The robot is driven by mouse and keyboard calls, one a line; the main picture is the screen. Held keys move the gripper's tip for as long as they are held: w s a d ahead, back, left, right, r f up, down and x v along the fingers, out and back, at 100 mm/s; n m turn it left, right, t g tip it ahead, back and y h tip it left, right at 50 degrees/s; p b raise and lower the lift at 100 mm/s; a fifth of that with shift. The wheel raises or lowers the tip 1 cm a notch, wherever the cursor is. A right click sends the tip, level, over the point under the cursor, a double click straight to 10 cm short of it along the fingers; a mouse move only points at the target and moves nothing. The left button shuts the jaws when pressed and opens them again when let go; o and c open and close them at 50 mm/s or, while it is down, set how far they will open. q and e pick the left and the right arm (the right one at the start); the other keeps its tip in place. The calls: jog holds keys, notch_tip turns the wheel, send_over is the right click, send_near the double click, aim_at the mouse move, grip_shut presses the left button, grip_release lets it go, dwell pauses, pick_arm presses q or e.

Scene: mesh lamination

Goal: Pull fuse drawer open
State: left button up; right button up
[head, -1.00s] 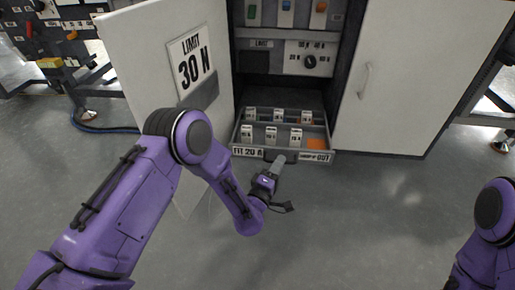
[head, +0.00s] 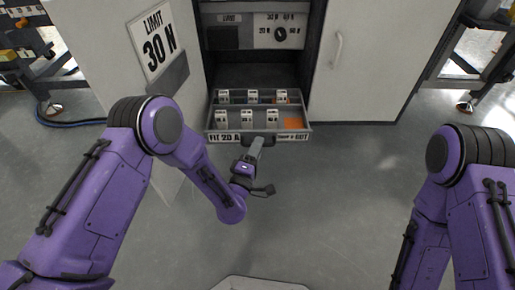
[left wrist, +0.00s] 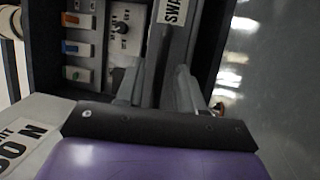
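The fuse drawer (head: 297,124) stands pulled out of the grey cabinet, low in its opening. It holds two rows of white labelled fuses (head: 246,117) and an orange patch at the right. Its front carries labels, the left one reading "FIT 20 A", and a dark handle (head: 258,139) in the middle. My left gripper (head: 257,145) is at the handle. In the left wrist view its two fingers (left wrist: 157,92) stand on either side of the handle, shut on it; the exact contact is partly hidden. My right arm shows at the right, but its gripper is out of view.
An open cabinet door (head: 128,60) with a "LIMIT 30 N" sign is left of the drawer, close to my left arm. A closed white door (head: 365,70) with a handle is at the right. A control panel (head: 279,31) with a knob sits above. The floor in front is clear.

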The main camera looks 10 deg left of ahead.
pick_arm(q)
jog(key=p+v, duration=0.2)
jog(key=v, duration=0.8)
jog(key=shift+s+p, duration=0.25)
jog(key=shift+p, duration=0.05)
pick_arm(e)
jog(key=w+r+m+t, duration=0.1)
jog(key=w+r+m+t+h, duration=0.1)
jog(key=w, duration=0.1)
pick_arm(q)
jog(key=shift+a, duration=0.1)
